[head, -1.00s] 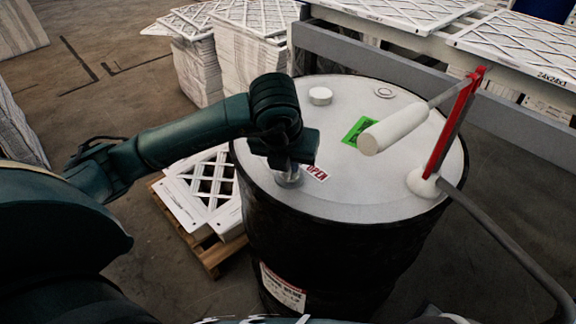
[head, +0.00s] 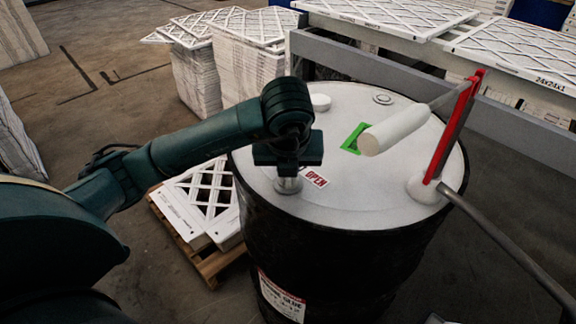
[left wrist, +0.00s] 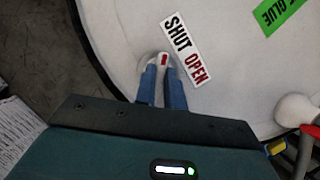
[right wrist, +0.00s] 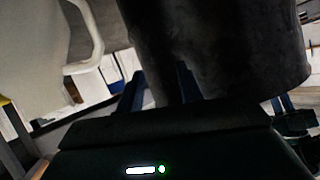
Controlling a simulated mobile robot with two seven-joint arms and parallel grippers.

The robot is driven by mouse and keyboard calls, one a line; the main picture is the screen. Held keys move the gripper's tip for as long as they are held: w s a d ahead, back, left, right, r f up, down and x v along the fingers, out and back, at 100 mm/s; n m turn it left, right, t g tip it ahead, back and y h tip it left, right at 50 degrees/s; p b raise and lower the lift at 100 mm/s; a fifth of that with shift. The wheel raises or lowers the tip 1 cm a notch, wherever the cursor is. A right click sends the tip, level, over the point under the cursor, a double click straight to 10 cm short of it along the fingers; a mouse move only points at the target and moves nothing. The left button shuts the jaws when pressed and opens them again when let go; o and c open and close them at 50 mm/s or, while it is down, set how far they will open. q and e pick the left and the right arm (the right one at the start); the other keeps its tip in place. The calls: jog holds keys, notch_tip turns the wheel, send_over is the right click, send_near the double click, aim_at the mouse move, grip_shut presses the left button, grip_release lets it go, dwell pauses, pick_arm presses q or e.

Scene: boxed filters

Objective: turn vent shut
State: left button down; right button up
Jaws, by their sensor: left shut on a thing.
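The vent (head: 288,184) is a small metal knob on the pale lid of a black drum (head: 330,250), near its left front edge. In the left wrist view the vent (left wrist: 164,60) has a red mark pointing up, roughly toward SHUT on the SHUT/OPEN label (left wrist: 188,48). The label (head: 314,178) is partly hidden by my gripper in the head view. My left gripper (head: 288,168) points down from above; its blue fingers (left wrist: 162,82) are closed on the vent. My right gripper (right wrist: 160,82) shows only in its wrist view, open, beside a large dark surface.
A red lever (head: 455,130) and a white cylindrical handle (head: 396,130) stand over the lid's right side. A white cap (head: 320,102) and green label (head: 355,137) are on the lid. Filter stacks (head: 245,68) and a grey rail (head: 400,80) stand behind.

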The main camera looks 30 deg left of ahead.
pick_arm(q)
jog(key=c, duration=1.5)
grip_release()
pick_arm(e)
jog(key=shift+f, duration=0.1)
